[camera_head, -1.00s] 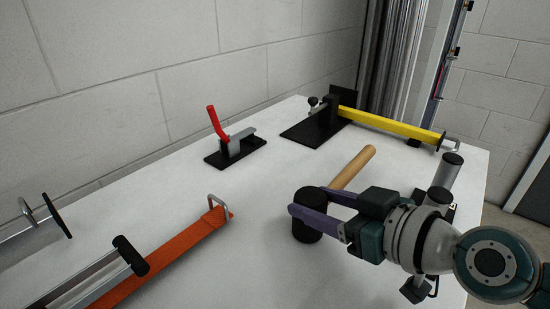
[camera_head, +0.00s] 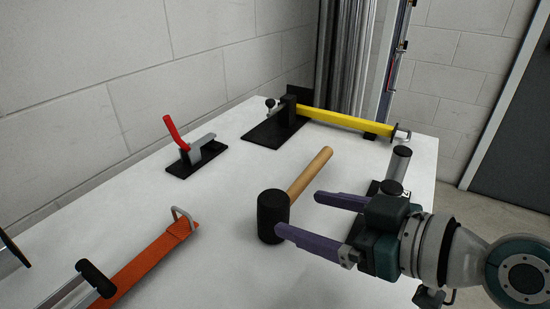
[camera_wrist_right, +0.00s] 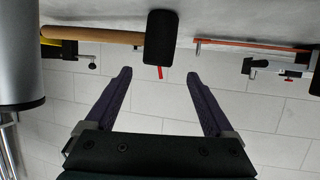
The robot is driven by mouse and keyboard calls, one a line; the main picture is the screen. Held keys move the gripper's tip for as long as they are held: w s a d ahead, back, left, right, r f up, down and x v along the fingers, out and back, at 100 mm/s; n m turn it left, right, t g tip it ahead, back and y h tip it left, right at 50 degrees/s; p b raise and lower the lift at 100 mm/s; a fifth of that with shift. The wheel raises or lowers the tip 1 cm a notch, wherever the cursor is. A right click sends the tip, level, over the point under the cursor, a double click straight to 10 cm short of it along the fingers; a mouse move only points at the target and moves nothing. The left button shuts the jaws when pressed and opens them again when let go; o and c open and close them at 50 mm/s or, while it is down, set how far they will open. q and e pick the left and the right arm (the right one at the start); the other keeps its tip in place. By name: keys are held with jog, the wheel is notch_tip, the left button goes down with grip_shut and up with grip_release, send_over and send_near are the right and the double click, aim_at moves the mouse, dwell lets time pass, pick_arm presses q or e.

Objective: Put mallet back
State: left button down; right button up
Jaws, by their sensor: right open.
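The mallet has a black cylindrical head (camera_head: 273,216) and a light wooden handle (camera_head: 311,173). Its head stands on end on the white table, and the handle points toward the back right. My right gripper (camera_head: 298,214) is open and empty, its two purple fingers just right of the head and pointing toward it. In the right wrist view, which appears upside down, the mallet head (camera_wrist_right: 160,37) shows beyond the open fingertips (camera_wrist_right: 158,73), with a gap between. My left gripper is out of view.
A red-handled toggle clamp (camera_head: 188,153) and a yellow bar on a black base (camera_head: 345,122) stand toward the back. An orange bar (camera_head: 150,262) lies front left. A grey cylinder (camera_head: 398,163) stands behind my right gripper. The table centre (camera_head: 225,190) is clear.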

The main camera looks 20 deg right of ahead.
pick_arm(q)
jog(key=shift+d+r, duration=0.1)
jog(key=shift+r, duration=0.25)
pick_arm(e)
jog(key=v, duration=0.5)
jog(key=shift+s+d+r, duration=0.1)
jog(key=shift+s+d, duration=0.05)
jog(key=shift+s, duration=0.1)
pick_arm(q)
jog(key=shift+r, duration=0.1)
pick_arm(e)
jog(key=s+a+r+n+g+p, duration=0.1)
jog(key=s+a+r+g+p, duration=0.35)
jog(key=s+a+p, duration=0.2)
jog(key=s+d+r+m+g+h+p, duration=0.4)
jog(key=s+d+r+g+h+p, duration=0.15)
jog(key=s+r+p, duration=0.2)
pick_arm(q)
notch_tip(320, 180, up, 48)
jog(key=p, duration=3.4)
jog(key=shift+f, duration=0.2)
pick_arm(e)
notch_tip(320, 180, up, 34)
jog(key=t, duration=0.1)
jog(key=shift+d, duration=0.25)
jog(key=shift+s, duration=0.1)
